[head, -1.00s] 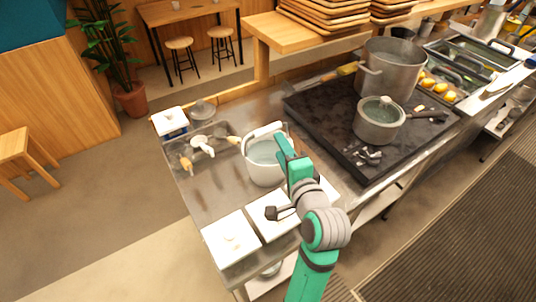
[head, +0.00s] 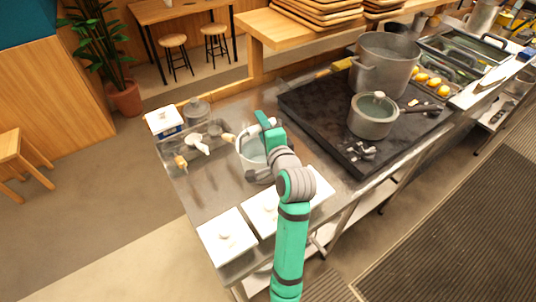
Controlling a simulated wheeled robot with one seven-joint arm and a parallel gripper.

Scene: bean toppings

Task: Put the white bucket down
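The white bucket (head: 250,159) is over the steel counter, near the shallow tray, and looks upright. My arm covers its right side. Its handle (head: 258,128) is raised and meets my gripper (head: 269,124) at the top. The fingertips are mostly hidden behind the wrist, but the handle stays up at the gripper and the bucket has moved with it. I cannot tell whether the bucket's base touches the counter (head: 205,190).
A shallow tray with utensils (head: 209,128) and a white-and-blue box (head: 164,121) lie left of the bucket. White lidded containers (head: 226,237) line the front edge. A dark cooktop (head: 311,104) with a lidded pot (head: 372,121) and a large pot (head: 384,68) is right.

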